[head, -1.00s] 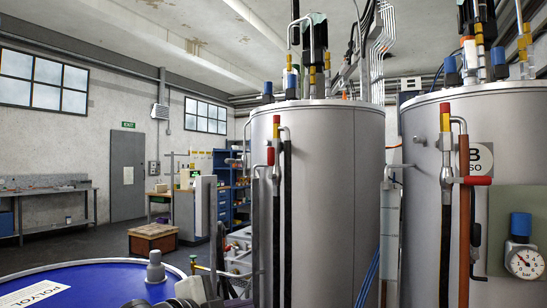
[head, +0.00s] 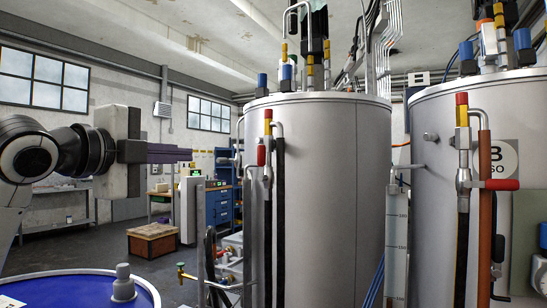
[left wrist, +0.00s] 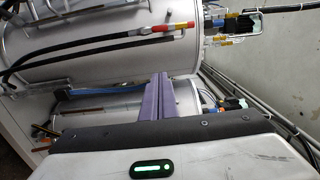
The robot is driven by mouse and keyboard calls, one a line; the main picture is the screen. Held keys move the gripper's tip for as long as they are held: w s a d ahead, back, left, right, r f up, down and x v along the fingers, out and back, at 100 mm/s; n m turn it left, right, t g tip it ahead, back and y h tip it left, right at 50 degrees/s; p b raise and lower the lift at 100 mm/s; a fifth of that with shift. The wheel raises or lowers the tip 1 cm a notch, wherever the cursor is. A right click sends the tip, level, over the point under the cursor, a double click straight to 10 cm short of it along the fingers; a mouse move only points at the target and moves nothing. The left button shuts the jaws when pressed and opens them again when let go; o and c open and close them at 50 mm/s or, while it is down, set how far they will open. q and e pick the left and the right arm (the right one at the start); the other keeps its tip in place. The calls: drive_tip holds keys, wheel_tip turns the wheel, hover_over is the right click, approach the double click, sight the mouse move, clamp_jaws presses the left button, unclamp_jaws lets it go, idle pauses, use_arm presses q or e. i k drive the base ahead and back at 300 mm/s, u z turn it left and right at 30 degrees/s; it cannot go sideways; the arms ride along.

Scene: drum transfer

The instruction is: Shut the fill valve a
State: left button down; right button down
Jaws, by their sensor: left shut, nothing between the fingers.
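The left silver tank (head: 335,200) carries a vertical valve line with a red handle (head: 261,155), which I take as fill valve a. In the left wrist view the shut fingers (left wrist: 160,76) lie before two sideways tanks, with a red and yellow part (left wrist: 178,27) on the upper one. My right gripper is out of view.
A second tank marked B (head: 425,230) stands at right, its red handle (head: 498,184) sticking out sideways. A blue drum (head: 70,290) with a grey fitting (head: 123,284) is at lower left. A wooden crate (head: 152,241) and a blue cabinet (head: 222,205) stand behind.

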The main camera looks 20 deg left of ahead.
sight(262, 149)
drive_tip(key=z, duration=0.05)
drive_tip(key=i, duration=1.05)
drive_tip(key=u, duration=0.05)
